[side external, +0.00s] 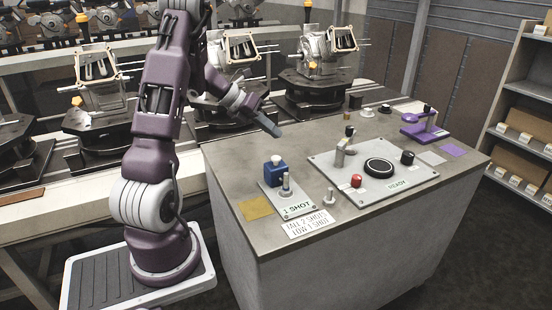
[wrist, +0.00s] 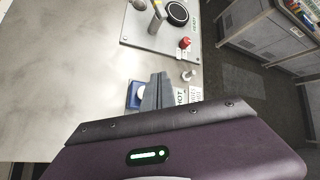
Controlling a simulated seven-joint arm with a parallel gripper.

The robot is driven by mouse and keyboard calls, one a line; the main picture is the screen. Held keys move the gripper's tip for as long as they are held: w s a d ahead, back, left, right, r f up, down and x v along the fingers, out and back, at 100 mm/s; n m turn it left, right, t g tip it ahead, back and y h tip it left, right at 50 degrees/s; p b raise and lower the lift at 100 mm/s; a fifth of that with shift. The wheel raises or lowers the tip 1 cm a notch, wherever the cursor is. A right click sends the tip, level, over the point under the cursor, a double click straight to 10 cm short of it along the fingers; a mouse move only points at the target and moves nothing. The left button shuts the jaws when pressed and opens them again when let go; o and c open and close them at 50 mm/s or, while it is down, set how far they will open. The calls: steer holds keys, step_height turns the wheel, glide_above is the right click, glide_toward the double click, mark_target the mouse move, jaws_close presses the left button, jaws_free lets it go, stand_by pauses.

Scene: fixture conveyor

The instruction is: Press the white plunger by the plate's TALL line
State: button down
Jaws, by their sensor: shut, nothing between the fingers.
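A plate marked "1 SHOT" (side external: 296,210) lies on the counter. On it stand a blue block (side external: 274,174) with a pale round top (side external: 276,159), which looks like the white plunger, and a grey upright post (side external: 286,187). A card reading "TALL 2 SHOTS, LOW 1 SHOT" (side external: 308,223) lies in front. My gripper (side external: 274,130) is shut and empty, above and behind the blue block, apart from it in the side view. In the wrist view, the shut fingers (wrist: 158,92) partly cover the plate; the blue block (wrist: 133,95) shows beside them.
A small pale knob (side external: 329,198) stands right of the plate. The grey panel (side external: 330,158) carries a red button (side external: 356,181), a black dial (side external: 379,168) and a lever (side external: 347,142). A yellow pad (side external: 256,208) lies left. Engines on a conveyor (side external: 318,62) stand behind.

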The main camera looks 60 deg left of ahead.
mark_target(273, 158)
step_height(273, 158, up, 4)
steer(key=m+h, duration=0.1)
steer(key=m, duration=1.8)
steer(key=shift+a+f, duration=0.1)
steer(key=shift+f, duration=4.45)
steer(key=shift+f, duration=0.4)
